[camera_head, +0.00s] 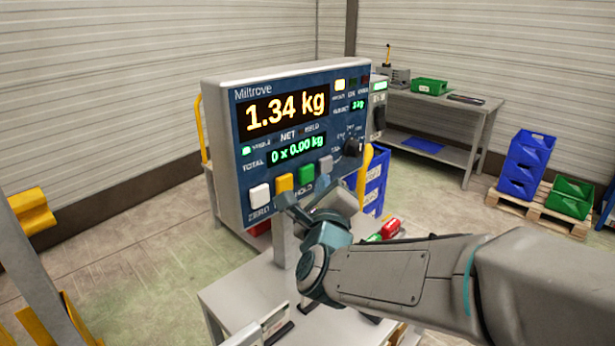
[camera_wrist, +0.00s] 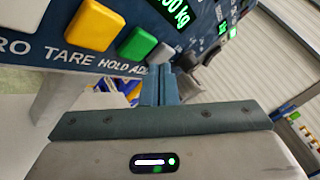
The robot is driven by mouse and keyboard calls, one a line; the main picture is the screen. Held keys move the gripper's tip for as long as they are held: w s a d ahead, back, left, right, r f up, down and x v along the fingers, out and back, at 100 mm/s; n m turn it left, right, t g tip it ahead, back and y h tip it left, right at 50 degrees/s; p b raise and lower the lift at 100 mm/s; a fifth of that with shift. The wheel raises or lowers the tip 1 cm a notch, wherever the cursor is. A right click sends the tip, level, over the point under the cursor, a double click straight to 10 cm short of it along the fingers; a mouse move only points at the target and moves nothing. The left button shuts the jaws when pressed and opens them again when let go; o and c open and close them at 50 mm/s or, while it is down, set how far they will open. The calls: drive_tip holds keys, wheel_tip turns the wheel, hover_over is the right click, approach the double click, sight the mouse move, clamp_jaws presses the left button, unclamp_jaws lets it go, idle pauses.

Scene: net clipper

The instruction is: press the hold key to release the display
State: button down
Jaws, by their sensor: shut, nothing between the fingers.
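The Miltrove scale terminal (camera_head: 222,150) stands upright with a blue front. Its main display (camera_head: 284,110) reads 1.34 kg in amber, and the lower display (camera_head: 297,149) reads 0 x 0.00 kg. The green hold key (camera_head: 305,174) sits between a yellow key (camera_head: 284,183) and a grey key (camera_head: 325,165). In the wrist view the green key (camera_wrist: 138,43) shows above the HOLD label. My gripper (camera_head: 287,199) is shut and empty, just below the key row. Its fingertips (camera_wrist: 160,84) show below and right of the green key, apparently apart from it.
A white key (camera_head: 259,196) ends the row at left. A dark knob (camera_head: 352,147) sits at the panel's right. A pale bench (camera_head: 245,293) lies below. Behind are a grey table (camera_head: 455,105) and blue bins (camera_head: 524,165) on a pallet.

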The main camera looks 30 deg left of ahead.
drive_tip(key=shift+s+d+b, duration=0.15)
drive_tip(key=shift+s+d, duration=0.05)
drive_tip(key=shift+d, duration=0.5)
drive_tip(key=shift+s+d+b, duration=0.2)
drive_tip(key=shift+d, duration=0.45)
drive_tip(key=shift+s+d+b, duration=0.15)
drive_tip(key=shift+s+d, duration=0.05)
drive_tip(key=shift+d, duration=0.5)
